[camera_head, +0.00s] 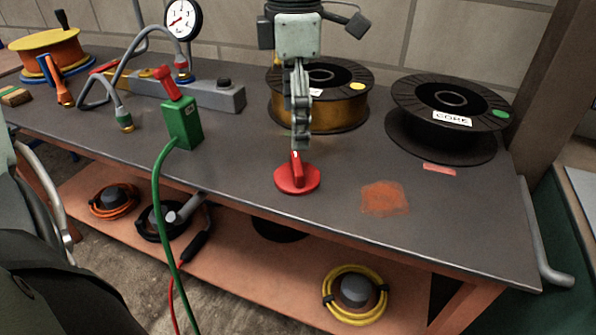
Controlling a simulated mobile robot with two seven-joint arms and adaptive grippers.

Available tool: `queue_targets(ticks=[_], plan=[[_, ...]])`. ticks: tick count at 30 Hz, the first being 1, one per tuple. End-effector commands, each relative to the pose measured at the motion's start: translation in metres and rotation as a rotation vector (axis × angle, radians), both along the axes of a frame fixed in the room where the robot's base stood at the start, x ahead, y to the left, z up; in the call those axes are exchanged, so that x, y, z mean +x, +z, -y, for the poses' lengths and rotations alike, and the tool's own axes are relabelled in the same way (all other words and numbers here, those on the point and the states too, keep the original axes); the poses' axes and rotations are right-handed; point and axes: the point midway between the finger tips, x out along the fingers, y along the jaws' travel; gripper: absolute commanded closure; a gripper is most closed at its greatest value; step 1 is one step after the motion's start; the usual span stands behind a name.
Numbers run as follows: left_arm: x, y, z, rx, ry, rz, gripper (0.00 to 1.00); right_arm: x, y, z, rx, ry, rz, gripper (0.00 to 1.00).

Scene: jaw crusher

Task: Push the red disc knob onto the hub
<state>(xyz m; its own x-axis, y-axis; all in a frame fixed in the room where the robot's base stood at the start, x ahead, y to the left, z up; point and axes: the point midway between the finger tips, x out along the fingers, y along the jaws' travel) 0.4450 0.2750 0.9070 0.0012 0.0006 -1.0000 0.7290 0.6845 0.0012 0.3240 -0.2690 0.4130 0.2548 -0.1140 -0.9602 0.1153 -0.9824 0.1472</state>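The red disc knob (297,179) has a raised grip bar and lies flat at the middle of the dark bench top. One of my grippers, apparently the right one (301,142), hangs from the top of the picture and points straight down over the knob. Its fingertips appear at the top of the grip bar; I cannot tell whether they touch it. The fingers show edge-on, one in front of the other, so the gap between them is hidden. No hub can be made out; the surface under the knob is hidden. My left gripper does not show.
Behind the gripper stands a brown-wound spool (345,115), with a black spool (440,140) to its right. A green box (184,124) with a cable, a gauge (183,20) and hoses stand left. An orange patch (384,198) marks clear bench top right of the knob.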

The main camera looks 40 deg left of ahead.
Motion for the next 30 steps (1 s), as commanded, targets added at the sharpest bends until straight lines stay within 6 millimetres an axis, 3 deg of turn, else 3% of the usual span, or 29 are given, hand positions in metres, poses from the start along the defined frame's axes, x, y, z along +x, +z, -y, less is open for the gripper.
queue_targets(ticks=[6,16,24,30], plan=[[-0.001,-0.022,0.0,-0.001,0.001,-0.003,0.14,0.0,0.0,0.0,0.0,0.0,0.001,0.15],[0.0,-0.027,0.0,0.0,0.0,-0.003,0.14,0.002,0.001,0.0,0.001,0.001,0.005,0.15],[0.0,-0.066,0.002,-0.001,0.001,-0.005,0.14,0.003,-0.013,0.0,0.007,0.001,0.003,0.15],[0.001,-0.075,0.002,-0.001,0.001,0.0,0.14,0.002,-0.015,-0.001,0.01,0.001,0.002,0.15]])
